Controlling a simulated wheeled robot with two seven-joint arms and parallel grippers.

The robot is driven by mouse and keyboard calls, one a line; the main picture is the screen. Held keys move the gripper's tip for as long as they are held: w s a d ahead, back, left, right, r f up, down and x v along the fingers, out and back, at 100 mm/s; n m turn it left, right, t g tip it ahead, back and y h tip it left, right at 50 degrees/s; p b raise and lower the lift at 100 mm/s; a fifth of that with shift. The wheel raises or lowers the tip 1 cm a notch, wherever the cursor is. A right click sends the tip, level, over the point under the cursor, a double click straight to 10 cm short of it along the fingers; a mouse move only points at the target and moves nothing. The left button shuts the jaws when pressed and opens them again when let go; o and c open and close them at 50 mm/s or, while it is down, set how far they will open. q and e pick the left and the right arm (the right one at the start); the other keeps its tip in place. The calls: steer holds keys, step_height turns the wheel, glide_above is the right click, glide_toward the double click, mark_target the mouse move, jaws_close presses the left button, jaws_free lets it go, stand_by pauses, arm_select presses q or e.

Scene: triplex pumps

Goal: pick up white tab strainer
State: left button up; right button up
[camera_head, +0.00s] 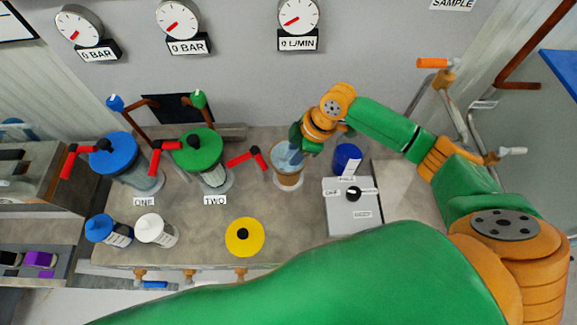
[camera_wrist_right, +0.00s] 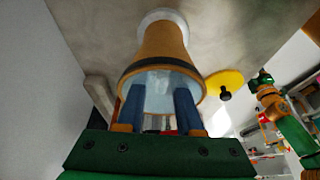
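My right gripper (camera_head: 294,152) is at the mouth of a tan, tapered vessel (camera_head: 288,179) with a pale inside. In the right wrist view its two blue fingers (camera_wrist_right: 159,110) stand apart at the rim of the vessel (camera_wrist_right: 162,48), with the pale interior between them. I cannot make out a separate white tab strainer; one may be in the vessel or hidden by the fingers. A green and orange arm of mine shows at the right of the wrist view, its end, likely my left gripper (camera_wrist_right: 262,78), too small to judge.
A blue-lidded pump (camera_head: 113,152) and a green-lidded pump (camera_head: 198,150) stand left. Blue-capped (camera_head: 101,229) and white-capped (camera_head: 155,229) jars and a yellow disc (camera_head: 244,237) are nearer the front. A grey control box (camera_head: 352,210) and a blue-capped jar (camera_head: 347,158) stand right of the vessel.

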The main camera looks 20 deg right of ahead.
steer(key=shift+s+r, duration=0.1)
steer(key=shift+s, duration=0.1)
jaws_close()
steer(key=shift+w, duration=0.1)
stand_by(1.0)
